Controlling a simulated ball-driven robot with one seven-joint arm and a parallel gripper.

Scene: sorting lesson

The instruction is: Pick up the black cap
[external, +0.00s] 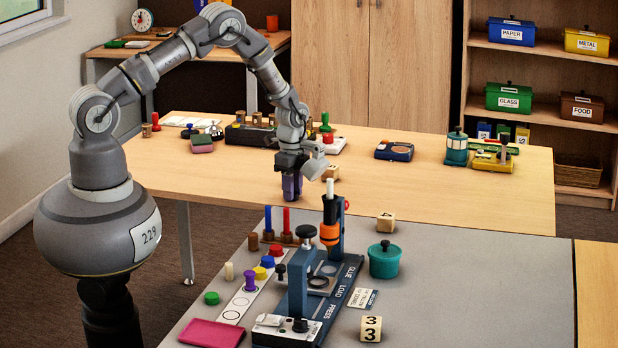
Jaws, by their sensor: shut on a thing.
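My gripper (291,190) hangs fingers down near the front edge of the far wooden table. It is shut on a small dark thing between its fingers. The thing is too small and too hidden to name for sure. A small black knob (280,271) stands beside the coloured caps on the grey table (480,285), and a larger black knob (306,233) tops the blue press (298,275). An orange bottle (330,234) with a black band and a pale tip stands upright at the back of the press board.
Red, yellow, blue and green caps (211,298) lie around a white strip (240,305). A teal pot (384,261), numbered wooden blocks (371,328) and a pink pad (211,333) stand nearby. The far table (440,195) has a clear front right area. The grey table's right side is free.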

